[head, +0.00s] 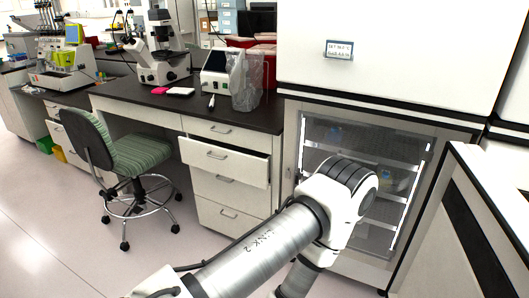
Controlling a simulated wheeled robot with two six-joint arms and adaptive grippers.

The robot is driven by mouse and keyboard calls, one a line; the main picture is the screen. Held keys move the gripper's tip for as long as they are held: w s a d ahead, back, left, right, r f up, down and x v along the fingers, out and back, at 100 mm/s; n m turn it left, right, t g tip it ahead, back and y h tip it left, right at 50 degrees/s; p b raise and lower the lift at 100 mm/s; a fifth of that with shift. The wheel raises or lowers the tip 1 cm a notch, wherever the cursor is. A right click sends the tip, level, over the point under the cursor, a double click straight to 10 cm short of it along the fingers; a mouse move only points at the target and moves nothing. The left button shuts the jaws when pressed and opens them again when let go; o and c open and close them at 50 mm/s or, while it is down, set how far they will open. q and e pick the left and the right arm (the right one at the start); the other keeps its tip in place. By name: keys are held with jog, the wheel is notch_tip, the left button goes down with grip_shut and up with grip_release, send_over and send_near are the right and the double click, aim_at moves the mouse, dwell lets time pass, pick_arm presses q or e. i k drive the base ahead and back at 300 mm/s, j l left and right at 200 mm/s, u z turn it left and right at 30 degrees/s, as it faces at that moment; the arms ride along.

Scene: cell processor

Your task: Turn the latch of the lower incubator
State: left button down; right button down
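The lower incubator (290,150) is the white cabinet at right with a glass door (375,146) in a pale frame. The door looks closed. Lit shelves with a few small items show behind the glass. Its latch cannot be made out clearly; the lower left part of the door is behind one of my arms. That arm rises from the bottom edge, bends in front of the door, and a further link drops back down out of the picture. Neither gripper shows in the head view.
The upper incubator (395,55) with a small display sits above. A white cabinet (465,225) stands close at right. A drawer (225,163) under the bench at left is pulled out. A green chair (135,155) stands farther left, with open floor in front.

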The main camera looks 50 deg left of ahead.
aim_at(298, 175)
jog(key=k+u, duration=0.1)
jog(key=u, duration=0.7)
jog(key=i+u, duration=0.15)
jog(key=u, duration=0.15)
jog(key=i+l+u, duration=0.25)
jog(key=i+j+z, duration=0.35)
jog(key=i+z, duration=0.15)
jog(key=i, duration=0.05)
